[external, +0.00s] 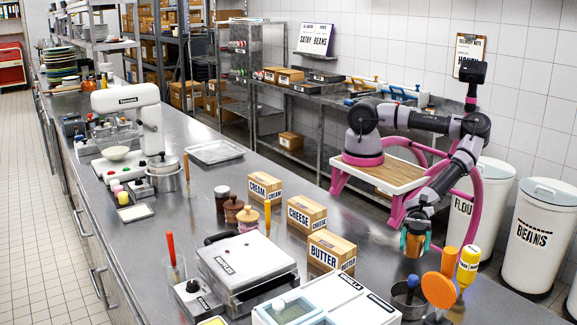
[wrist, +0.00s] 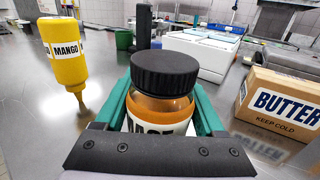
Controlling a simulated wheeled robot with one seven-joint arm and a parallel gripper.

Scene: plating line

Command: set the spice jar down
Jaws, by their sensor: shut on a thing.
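The spice jar (wrist: 165,90) has a black lid, orange contents and a pale label that is partly hidden. My gripper (external: 413,238) has teal fingers and is shut around the jar's sides. In the wrist view the jar stands upright between the fingers, and the gripper's dark front bar hides its base. In the external view the orange jar body (external: 413,248) shows below the fingers at the right end of the steel counter (external: 372,268). I cannot tell whether its base touches the counter.
A yellow MANGO bottle (wrist: 63,55) stands left of the jar in the wrist view; a BUTTER box (wrist: 280,106) lies right. In the external view an orange round thing (external: 440,288), a dark pot (external: 408,298) and a white lidded unit (external: 325,302) are near the jar.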

